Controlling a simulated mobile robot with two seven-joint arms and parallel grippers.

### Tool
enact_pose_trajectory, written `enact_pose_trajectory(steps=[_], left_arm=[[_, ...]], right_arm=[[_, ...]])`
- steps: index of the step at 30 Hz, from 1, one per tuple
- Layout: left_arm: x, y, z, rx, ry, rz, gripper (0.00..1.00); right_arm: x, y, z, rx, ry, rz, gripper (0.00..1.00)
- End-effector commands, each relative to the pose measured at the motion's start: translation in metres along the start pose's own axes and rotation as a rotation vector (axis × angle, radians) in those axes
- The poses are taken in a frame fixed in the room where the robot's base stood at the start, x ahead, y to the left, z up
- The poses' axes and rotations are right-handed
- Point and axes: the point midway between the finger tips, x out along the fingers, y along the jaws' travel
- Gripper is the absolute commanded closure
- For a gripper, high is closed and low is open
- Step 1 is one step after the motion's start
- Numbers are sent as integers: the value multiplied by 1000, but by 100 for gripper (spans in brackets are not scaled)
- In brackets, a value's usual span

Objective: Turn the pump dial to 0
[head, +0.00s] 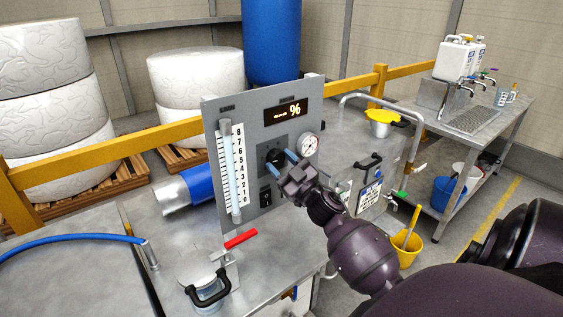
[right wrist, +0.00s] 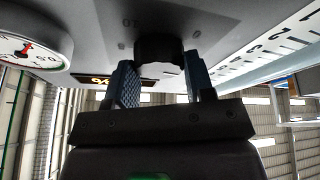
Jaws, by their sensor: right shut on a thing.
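The grey pump panel (head: 240,116) stands upright on the metal bench. Its black pump dial (head: 274,155) sits below the orange-lit display, and the dial's scale is too small or hidden to read. My right gripper (head: 283,163) is at the panel, shut on the dial with its blue fingers on either side. In the right wrist view the dark round dial (right wrist: 160,46) shows between the two fingertips (right wrist: 160,72). My left gripper is not in view.
The panel also carries a display (head: 285,112), a gauge (head: 308,146), a level tube (head: 230,172) and a switch (head: 266,196). A red lever (head: 240,239) and a lidded pot (head: 203,271) are in front. A yellow rail (head: 345,92) runs behind.

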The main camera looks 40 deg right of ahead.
Motion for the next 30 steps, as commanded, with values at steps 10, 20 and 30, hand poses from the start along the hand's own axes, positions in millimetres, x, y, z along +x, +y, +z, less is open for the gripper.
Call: enact_pose_trajectory(steps=[10, 20, 30], left_arm=[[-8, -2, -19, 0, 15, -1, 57], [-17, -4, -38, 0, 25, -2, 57], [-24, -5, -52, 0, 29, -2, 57]], right_arm=[[1, 4, -2, -308, 18, -123, 75], [1, 5, -2, -590, 35, -237, 75], [1, 5, -2, -803, 49, -323, 75]])
